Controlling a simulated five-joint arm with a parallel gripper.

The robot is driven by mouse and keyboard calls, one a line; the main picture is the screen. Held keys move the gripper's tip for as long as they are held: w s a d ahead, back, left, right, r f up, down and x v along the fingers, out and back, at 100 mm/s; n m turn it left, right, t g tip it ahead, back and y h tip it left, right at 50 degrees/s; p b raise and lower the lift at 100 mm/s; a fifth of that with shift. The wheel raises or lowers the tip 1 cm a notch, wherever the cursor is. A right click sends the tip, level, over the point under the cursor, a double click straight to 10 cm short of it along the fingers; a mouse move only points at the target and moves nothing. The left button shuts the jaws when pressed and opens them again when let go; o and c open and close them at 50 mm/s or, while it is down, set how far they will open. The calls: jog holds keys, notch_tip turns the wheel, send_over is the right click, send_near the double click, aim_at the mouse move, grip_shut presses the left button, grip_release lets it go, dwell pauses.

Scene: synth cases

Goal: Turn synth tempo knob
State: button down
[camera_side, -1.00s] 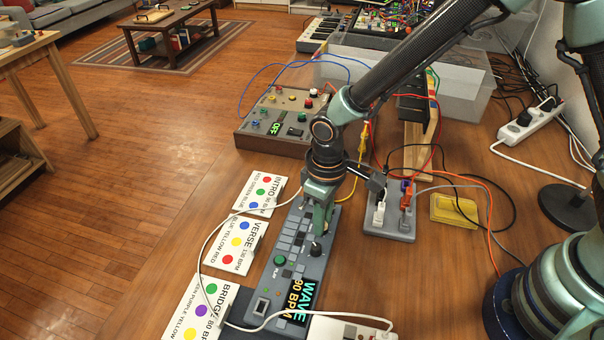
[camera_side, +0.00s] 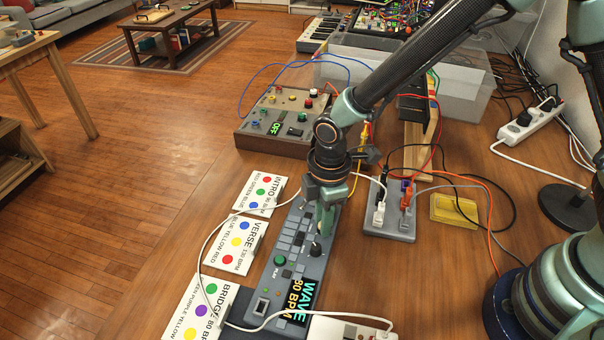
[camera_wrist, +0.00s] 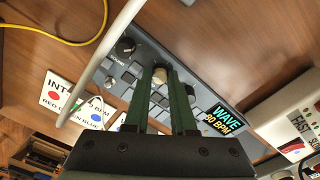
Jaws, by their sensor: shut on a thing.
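The grey synth (camera_side: 286,262) lies on the wooden table, and its display (camera_side: 296,302) reads WAVE 80 BPM. The same display shows in the wrist view (camera_wrist: 223,120). My gripper (camera_side: 320,236) points down at the synth and is shut on a knob (camera_side: 316,249) near the green play button (camera_side: 279,260). In the wrist view the two fingers of my gripper (camera_wrist: 167,88) stand on either side of the knob's pale top (camera_wrist: 161,74). Another black knob (camera_wrist: 125,47) is apart from the fingers. The fingers hide part of the panel.
Cards marked INTRO (camera_side: 262,196), VERSE (camera_side: 236,246) and BRIDGE (camera_side: 198,308), with coloured dots, lie left of the synth. A white cable (camera_side: 206,238) loops over them. A box with coloured knobs (camera_side: 284,120) stands behind. A grey plug block (camera_side: 390,222) is at the right.

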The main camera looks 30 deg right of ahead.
jog(key=shift+n, duration=0.6)
jog(key=c, duration=0.7)
grip_release()
jog(key=shift+c, duration=0.2)
notch_tip(320, 180, up, 12)
jog(key=shift+s, duration=0.15)
jog(key=shift+d+r, duration=0.1)
jog(key=shift+d, duration=0.05)
